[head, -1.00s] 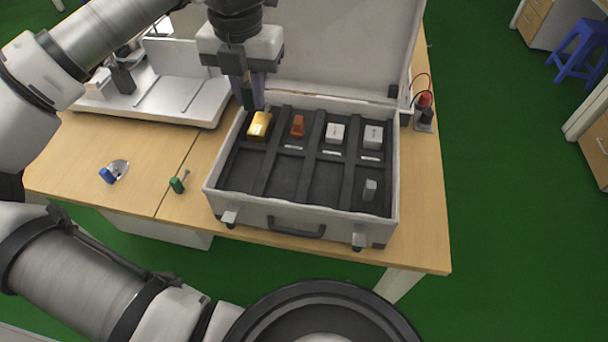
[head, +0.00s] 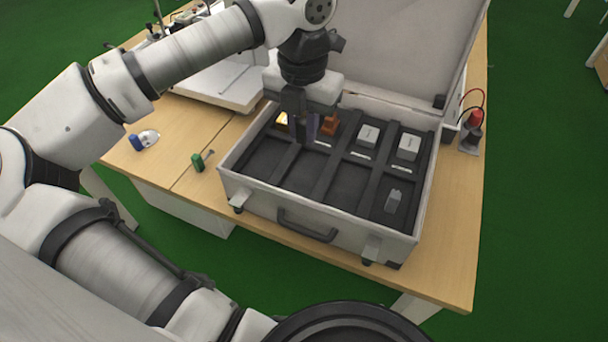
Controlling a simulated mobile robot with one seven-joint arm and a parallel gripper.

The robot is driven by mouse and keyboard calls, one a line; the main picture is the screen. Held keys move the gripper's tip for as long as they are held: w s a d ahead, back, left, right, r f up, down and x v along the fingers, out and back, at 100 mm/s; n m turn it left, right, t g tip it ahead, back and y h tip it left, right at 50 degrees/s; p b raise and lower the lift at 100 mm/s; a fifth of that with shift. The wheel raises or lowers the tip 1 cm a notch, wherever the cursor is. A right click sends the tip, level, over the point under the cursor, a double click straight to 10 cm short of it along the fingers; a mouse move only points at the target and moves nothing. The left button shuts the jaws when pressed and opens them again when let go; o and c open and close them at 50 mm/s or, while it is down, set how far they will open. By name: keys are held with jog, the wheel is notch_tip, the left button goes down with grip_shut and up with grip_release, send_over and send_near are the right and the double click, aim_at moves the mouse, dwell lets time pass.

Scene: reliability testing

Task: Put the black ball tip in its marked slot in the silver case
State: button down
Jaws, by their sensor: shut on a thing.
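The open silver case (head: 262,193) stands on the table, its dark insert divided into compartments. My gripper (head: 304,128) points down over the case's back left part, in front of a gold block (head: 281,119) and left of an orange block (head: 329,124). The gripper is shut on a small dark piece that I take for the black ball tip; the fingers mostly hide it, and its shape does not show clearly. I cannot tell whether it touches the insert. The slot's marking cannot be made out.
Two pale blocks (head: 368,135) (head: 408,147) sit in the back right compartments, and a small grey piece (head: 393,201) lies front right. The raised lid (head: 400,50) stands behind. A green-handled tool (head: 198,162) and a blue item (head: 137,142) lie left. A red-topped device (head: 473,125) stands right.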

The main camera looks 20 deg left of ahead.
aim_at(303, 177)
notch_tip(303, 177, down, 10)
jog(key=b, duration=0.4)
jog(key=shift+f+b, duration=0.15)
jog(key=shift+b, duration=0.2)
jog(key=c, duration=1.6)
grip_release()
jog(key=shift+r, duration=0.2)
jog(key=shift+r+p, duration=0.2)
jog(key=shift+p, duration=0.25)
notch_tip(303, 177, up, 12)
jog(key=shift+f, duration=0.15)
